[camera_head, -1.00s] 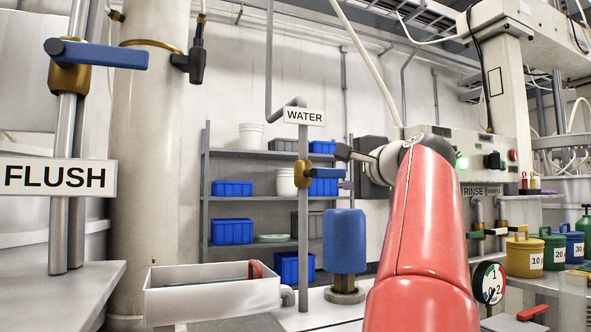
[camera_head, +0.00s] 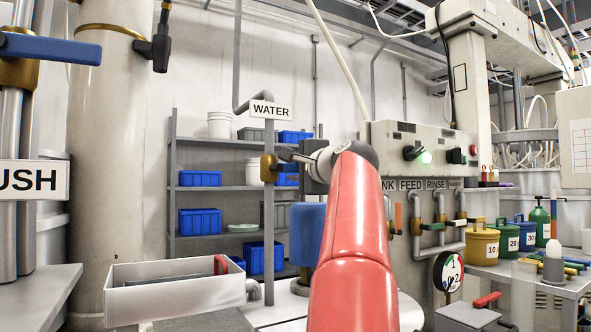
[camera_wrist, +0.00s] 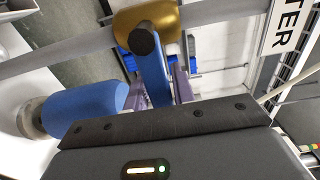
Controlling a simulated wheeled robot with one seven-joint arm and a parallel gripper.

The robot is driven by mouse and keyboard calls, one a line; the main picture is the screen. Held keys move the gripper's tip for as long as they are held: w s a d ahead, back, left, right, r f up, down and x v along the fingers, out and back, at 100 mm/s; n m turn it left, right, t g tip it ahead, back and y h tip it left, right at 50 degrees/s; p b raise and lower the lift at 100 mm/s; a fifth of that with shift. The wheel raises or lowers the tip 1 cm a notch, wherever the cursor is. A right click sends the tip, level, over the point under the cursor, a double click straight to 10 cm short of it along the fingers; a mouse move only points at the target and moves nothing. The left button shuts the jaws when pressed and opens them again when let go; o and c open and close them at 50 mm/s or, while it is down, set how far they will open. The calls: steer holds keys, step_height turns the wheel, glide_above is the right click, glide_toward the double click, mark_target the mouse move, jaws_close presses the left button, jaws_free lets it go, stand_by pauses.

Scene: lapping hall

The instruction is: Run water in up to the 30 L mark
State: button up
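The WATER sign (camera_head: 270,110) hangs on a grey standpipe above a brass valve (camera_head: 267,167). I cannot make out a 30 L mark or any running water.
A white trough (camera_head: 180,298) stands low at the left, a blue cylinder (camera_head: 308,235) right of the standpipe. The FLUSH pipe (camera_head: 25,115) stands far left.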

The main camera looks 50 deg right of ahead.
jaws_close()
steer(key=r+n+p, duration=0.1)
steer(key=n, duration=0.2)
steer(key=shift+a+r, duration=0.1)
steer(key=shift+r, duration=0.1)
steer(key=shift+o, duration=2.2)
jaws_free()
